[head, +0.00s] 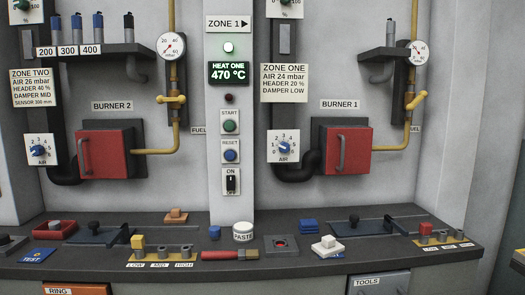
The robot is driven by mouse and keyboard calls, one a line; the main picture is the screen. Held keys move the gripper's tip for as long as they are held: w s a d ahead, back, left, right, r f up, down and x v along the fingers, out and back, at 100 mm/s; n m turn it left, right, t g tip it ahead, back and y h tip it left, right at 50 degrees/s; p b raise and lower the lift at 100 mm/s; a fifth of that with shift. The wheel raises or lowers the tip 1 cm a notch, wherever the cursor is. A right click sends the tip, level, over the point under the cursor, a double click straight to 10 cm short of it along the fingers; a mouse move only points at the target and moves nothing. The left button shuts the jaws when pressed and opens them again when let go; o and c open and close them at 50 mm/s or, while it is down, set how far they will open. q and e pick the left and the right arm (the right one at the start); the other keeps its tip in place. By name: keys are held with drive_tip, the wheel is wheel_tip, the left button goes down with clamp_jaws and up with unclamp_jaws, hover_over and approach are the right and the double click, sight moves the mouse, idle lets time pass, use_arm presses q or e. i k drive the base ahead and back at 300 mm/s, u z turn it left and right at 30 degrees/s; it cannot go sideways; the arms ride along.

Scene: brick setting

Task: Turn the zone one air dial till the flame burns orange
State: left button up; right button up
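The zone one air dial (286,146) is a blue knob on a white plate marked AIR with numbers around it. It is on the wall left of burner 1, below the ZONE ONE card (284,83). Its exact pointer setting is too small to read. Burner 1 (343,150) is a red box with a grey handle on its front. I see no flame on it. A similar air dial (39,149) sits left of burner 2 (105,152). Neither of my grippers is in view.
The dark counter (200,268) below holds a red-handled tool (230,255), a PASTE tub (243,231) and several small blocks.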

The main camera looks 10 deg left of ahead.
sight(284, 147)
drive_tip(key=u, duration=0.9)
drive_tip(key=i, duration=0.4)
drive_tip(key=u, duration=0.05)
